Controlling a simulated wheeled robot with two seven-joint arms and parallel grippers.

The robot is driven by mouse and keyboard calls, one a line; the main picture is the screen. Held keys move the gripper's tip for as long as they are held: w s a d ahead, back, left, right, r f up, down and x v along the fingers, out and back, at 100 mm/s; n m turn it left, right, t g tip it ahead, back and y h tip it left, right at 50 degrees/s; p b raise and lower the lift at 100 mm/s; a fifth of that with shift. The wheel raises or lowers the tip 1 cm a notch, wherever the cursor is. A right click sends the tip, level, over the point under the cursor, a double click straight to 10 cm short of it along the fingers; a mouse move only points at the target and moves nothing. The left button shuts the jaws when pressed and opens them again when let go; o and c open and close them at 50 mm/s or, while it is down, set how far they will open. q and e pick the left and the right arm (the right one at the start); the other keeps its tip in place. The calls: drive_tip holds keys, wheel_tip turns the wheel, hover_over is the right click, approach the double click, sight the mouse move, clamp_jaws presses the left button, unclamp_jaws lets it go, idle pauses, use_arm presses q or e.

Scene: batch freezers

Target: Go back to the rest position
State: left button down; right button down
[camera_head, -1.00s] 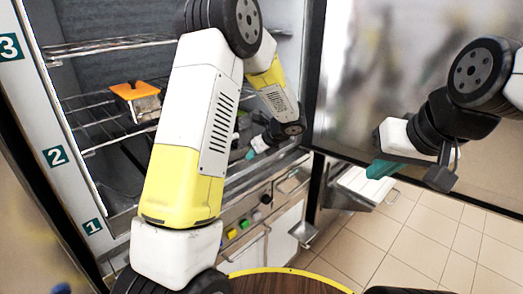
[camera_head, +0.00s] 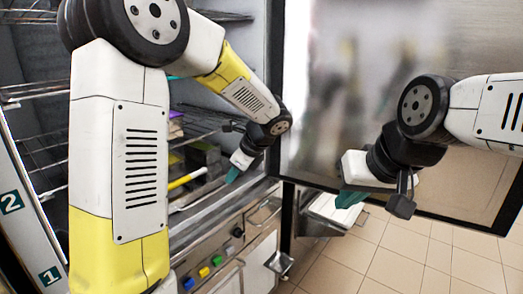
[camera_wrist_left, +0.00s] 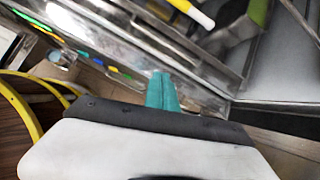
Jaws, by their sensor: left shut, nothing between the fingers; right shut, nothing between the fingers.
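My left gripper (camera_head: 233,174) has teal fingers and hangs in front of the open freezer, near its lower front edge, shut and empty. In the left wrist view its teal fingertips (camera_wrist_left: 162,90) are together with nothing between them. My right gripper (camera_head: 350,198) is at the right, in front of the open steel door, its teal fingers shut and empty. My left arm covers much of the freezer in the head view.
The open freezer (camera_head: 24,192) has wire shelves, number labels and several items inside. Its steel door (camera_head: 335,95) stands open behind my right arm. Below are a panel with coloured buttons (camera_head: 204,272) and drawers. Tiled floor (camera_head: 400,262) is free at the lower right.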

use_arm(q)
drive_tip(key=s+a+r+n+t+h, duration=0.1)
drive_tip(key=s+r+n+h, duration=0.3)
drive_tip(key=s+n, duration=0.6)
drive_tip(key=s+a+r+n+t+h, duration=0.1)
drive_tip(key=s+r+n+h, duration=0.3)
drive_tip(key=s+n, duration=0.7)
drive_tip(key=shift+s+a+r, duration=0.15)
drive_tip(key=shift+s+a, duration=0.35)
drive_tip(key=shift+s, duration=0.4)
drive_tip(key=shift+s, duration=0.1)
